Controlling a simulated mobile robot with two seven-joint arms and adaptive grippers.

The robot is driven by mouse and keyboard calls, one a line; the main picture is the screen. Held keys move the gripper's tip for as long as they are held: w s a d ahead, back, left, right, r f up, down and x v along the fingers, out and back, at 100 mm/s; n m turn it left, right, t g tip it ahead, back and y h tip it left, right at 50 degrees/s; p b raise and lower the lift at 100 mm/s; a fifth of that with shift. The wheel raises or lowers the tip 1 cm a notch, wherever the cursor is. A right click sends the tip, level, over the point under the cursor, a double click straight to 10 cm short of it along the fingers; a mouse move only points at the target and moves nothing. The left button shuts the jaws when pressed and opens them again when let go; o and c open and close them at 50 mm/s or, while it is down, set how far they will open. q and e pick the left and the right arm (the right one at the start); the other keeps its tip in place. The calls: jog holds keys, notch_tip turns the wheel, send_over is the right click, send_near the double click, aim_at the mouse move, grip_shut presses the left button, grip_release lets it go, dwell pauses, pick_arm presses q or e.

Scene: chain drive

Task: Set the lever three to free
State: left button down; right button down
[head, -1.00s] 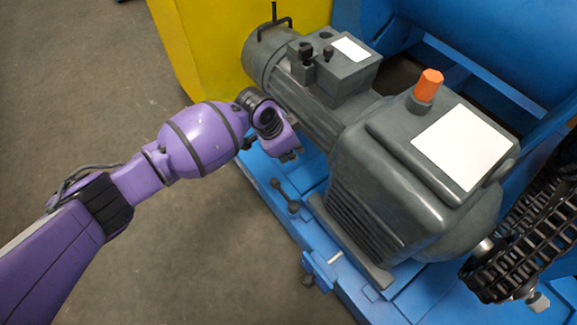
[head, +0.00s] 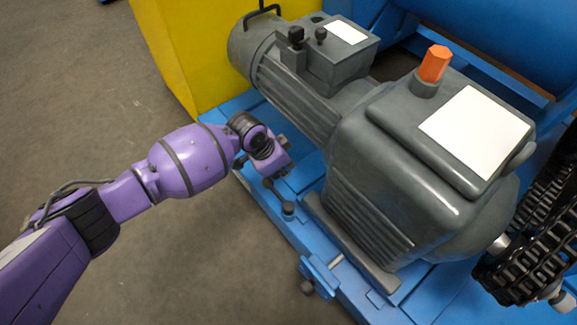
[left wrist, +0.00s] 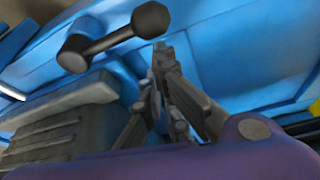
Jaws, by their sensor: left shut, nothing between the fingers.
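A small dark lever (head: 279,197) with a round knob at each end stands on the blue base frame beside the motor. It also shows in the left wrist view (left wrist: 112,38), just past my fingertips at upper left. No number or position label is readable, so I cannot tell whether it is lever three. My left gripper (head: 279,172) is just above and behind this lever in the head view. Its fingers (left wrist: 160,55) are shut and empty, apart from the lever in the left wrist view. My right gripper is not in view.
The grey motor and gearbox (head: 385,185) stand close right of my left gripper. Two black knobs (head: 296,38) sit on the motor's box. A blue clamp (head: 320,273) is at the frame's front edge. A chain (head: 530,240) is at right. The floor at left is clear.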

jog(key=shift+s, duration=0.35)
pick_arm(q)
jog(key=shift+s+a+n+p, duration=0.1)
jog(key=shift+a+n+p, duration=0.25)
jog(key=shift+p, duration=0.5)
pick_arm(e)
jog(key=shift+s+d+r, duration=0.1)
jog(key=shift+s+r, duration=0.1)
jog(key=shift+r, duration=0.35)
